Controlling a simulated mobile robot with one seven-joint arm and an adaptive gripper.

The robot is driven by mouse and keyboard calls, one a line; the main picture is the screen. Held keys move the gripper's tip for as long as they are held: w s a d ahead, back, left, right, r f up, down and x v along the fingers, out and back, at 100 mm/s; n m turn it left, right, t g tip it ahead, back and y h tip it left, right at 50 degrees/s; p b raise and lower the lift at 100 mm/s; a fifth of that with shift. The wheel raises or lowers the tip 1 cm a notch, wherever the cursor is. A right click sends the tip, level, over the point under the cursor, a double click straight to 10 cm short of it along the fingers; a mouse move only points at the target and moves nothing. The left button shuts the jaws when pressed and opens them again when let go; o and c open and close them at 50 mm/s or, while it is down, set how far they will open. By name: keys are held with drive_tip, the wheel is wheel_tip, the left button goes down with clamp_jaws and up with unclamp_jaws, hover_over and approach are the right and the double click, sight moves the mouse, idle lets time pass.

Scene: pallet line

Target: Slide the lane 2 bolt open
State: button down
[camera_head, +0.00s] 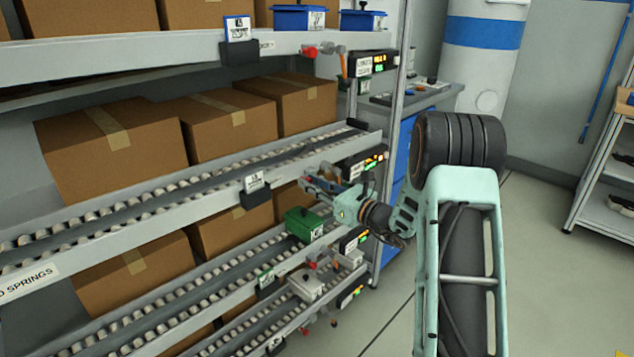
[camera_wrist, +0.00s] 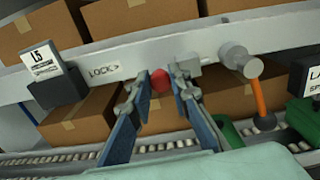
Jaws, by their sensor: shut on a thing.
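The bolt's red knob (camera_wrist: 160,81) shows in the wrist view, in front of the white rail of the middle shelf. My gripper (camera_wrist: 160,88) is shut on this knob, one blue-grey finger on each side. A grey metal piece (camera_wrist: 187,66) of the bolt lies just right of the knob, partly behind the right finger. A round grey fitting (camera_wrist: 236,58) with an orange part below it is farther right. "LOCK" with an arrow is printed left of the knob. In the head view my gripper (camera_head: 318,184) is at the middle rail's right end and hides the knob.
A card holder (camera_wrist: 55,80) sits left on the rail, and a label box (camera_wrist: 311,78) is at the right edge. A green bin (camera_head: 304,223) stands below my gripper. Another red-knobbed bolt (camera_head: 310,51) is on the upper rail. Cartons (camera_head: 110,143) fill the shelves.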

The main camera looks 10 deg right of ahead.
drive_tip(key=shift+s+a, duration=0.45)
drive_tip(key=shift+a, duration=0.2)
drive_tip(key=shift+s+a, duration=0.45)
drive_tip(key=shift+a, duration=0.2)
drive_tip(key=c, duration=1.8)
unclamp_jaws()
drive_tip(key=shift+s+a, duration=0.1)
drive_tip(key=v, duration=1.2)
